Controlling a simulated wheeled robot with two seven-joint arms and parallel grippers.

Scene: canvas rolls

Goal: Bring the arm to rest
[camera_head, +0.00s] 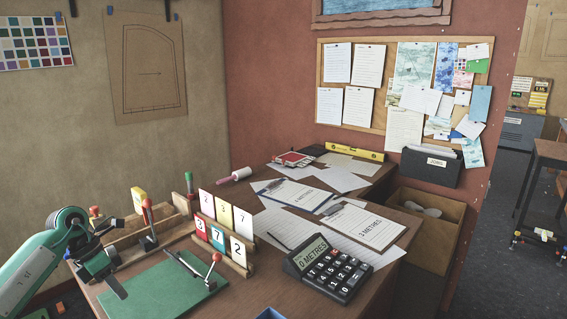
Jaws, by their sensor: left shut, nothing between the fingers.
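My left arm comes in at the lower left, with a teal and white link (38,263). My left gripper (108,243) is dark and shut, with nothing visible in it. It is over the left end of the desk (232,291), beside the wooden rack (160,232) and just left of the green board (160,288). Its fingertips are small and partly mixed with the rack behind them, so I cannot tell whether they touch it. My right gripper is not in view.
Number cards (226,215) stand in a wooden holder. A calculator (328,268) reading "0 METRES" sits near the desk's front. Clipboards (362,225) and loose papers cover the desk's right side. An open box (428,228) stands at the right.

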